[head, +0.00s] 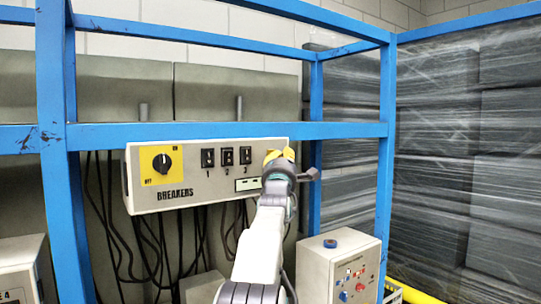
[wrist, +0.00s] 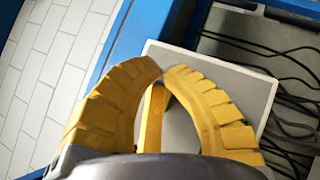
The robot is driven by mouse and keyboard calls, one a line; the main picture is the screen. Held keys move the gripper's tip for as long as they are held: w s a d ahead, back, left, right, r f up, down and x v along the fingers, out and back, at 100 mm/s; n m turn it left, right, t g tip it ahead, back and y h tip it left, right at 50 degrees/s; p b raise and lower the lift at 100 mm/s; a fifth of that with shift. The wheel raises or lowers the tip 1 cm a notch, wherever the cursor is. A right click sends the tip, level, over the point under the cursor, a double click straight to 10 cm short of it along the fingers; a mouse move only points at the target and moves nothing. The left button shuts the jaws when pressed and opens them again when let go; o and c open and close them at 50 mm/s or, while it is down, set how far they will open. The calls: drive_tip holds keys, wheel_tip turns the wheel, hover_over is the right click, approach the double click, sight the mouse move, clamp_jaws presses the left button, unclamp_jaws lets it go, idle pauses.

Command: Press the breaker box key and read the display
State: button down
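The breaker box (head: 215,188), a pale panel lettered BREAKERS, is mounted on the blue rack in the head view. It has a black rotary knob (head: 162,163) on a yellow plate and three black switches (head: 227,157) numbered below. A small white display (head: 247,184) with a dark edge sits at its lower right; its marks are too small to read. My gripper (head: 279,154) is in front of the box's right end and hides that part; I see no key.
Blue rack posts (head: 58,160) and a crossbar (head: 225,131) frame the box. Black cables (head: 150,245) hang below it. A pale control box (head: 340,268) with buttons stands at lower right. Wrapped dark stacks (head: 440,150) fill the right side.

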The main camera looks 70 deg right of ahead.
drive_tip(key=shift+a+r, duration=0.1)
drive_tip(key=shift+a, duration=0.05)
drive_tip(key=shift+w, duration=0.15)
idle(1.4)
drive_tip(key=shift+w+d, duration=0.2)
drive_tip(key=shift+d, duration=0.1)
drive_tip(key=shift+w+d+p, duration=0.25)
drive_tip(key=shift+w+p, duration=0.05)
drive_tip(key=shift+p, duration=0.1)
idle(0.7)
drive_tip(key=shift+s+a+b, duration=0.15)
drive_tip(key=shift+s+b, duration=0.05)
drive_tip(key=shift+b, duration=0.15)
drive_tip(key=shift+s+a, duration=0.1)
drive_tip(key=shift+s+a+b, duration=0.25)
drive_tip(key=shift+s+b, duration=0.05)
drive_tip(key=shift+b, duration=0.2)
idle(1.0)
